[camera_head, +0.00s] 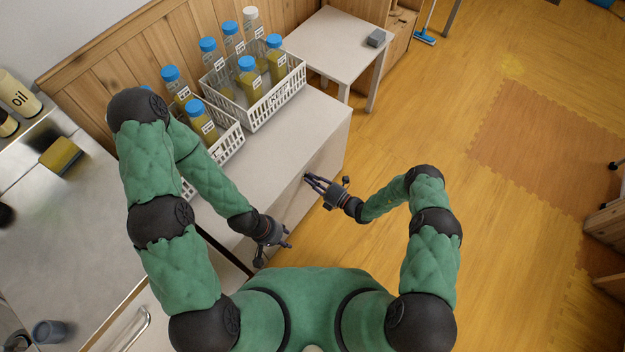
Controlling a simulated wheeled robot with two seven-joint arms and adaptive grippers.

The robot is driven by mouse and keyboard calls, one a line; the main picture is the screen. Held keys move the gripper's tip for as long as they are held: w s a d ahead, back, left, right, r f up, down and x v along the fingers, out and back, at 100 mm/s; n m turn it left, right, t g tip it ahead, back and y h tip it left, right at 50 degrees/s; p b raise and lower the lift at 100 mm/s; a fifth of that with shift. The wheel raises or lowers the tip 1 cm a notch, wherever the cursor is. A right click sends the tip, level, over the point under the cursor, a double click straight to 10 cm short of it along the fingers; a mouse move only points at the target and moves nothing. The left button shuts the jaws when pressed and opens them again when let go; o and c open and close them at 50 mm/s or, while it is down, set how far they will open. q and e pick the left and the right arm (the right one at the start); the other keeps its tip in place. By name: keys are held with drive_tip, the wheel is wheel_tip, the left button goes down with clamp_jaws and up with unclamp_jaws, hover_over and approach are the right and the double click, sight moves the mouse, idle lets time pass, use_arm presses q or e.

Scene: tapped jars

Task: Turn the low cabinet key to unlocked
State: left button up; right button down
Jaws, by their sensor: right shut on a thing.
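The low cabinet (318,122) has a pale top and a pale front face that looks towards me. My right gripper (308,178) reaches in from the right, with its fingertips against the upper part of the front face. It is shut on the key there, which the fingers hide, so I cannot tell how the key is turned. My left gripper (275,254) is lower and to the left, near the cabinet front. Its fingers are spread apart, with nothing seen between them.
A metal counter (70,215) with a yellow sponge (61,156) stands left. A small table (330,45) stands behind. The wooden floor at right is open.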

drive_tip(key=shift+m, duration=1.7)
drive_tip(key=c, duration=1.2)
unclamp_jaws()
drive_tip(key=v, duration=1.2)
